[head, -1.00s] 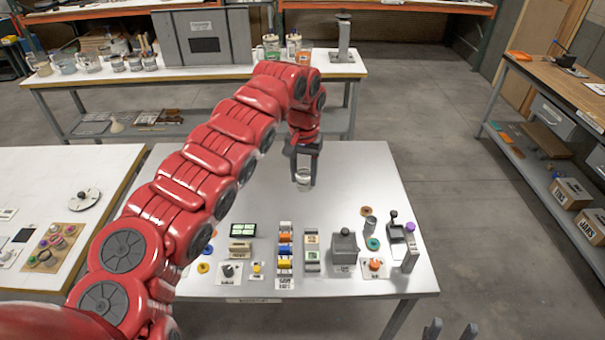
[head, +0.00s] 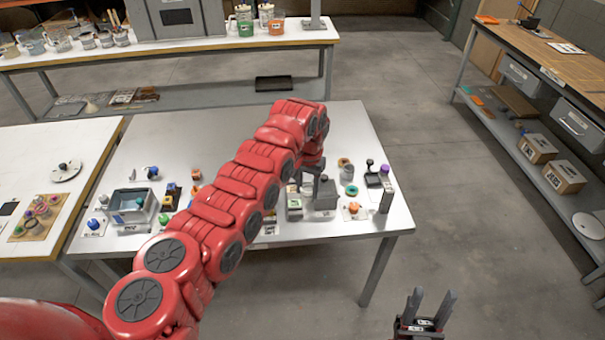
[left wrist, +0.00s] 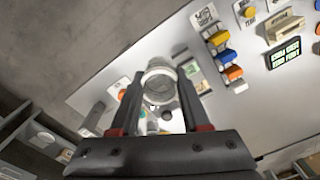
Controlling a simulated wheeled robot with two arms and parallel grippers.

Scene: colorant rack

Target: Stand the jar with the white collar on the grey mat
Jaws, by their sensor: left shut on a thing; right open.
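My left gripper (head: 312,190) reaches over the right part of the middle table. In the left wrist view its fingers (left wrist: 160,100) are shut on a pale glass jar (left wrist: 159,82) with a whitish ring at its mouth. In the head view the arm and fingers hide most of the jar, and I cannot tell its height over the table. My right gripper (head: 431,308) is open and empty, off the table's near right side. I cannot make out a grey mat with certainty.
The middle table (head: 345,125) has a grey bin (head: 130,205) at left and small devices, including a grey box (head: 325,196) and an upright post (head: 386,200), near the gripper. Its far part is bare. A bench (head: 300,32) with jars stands behind; a shelved workbench (head: 545,60) stands right.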

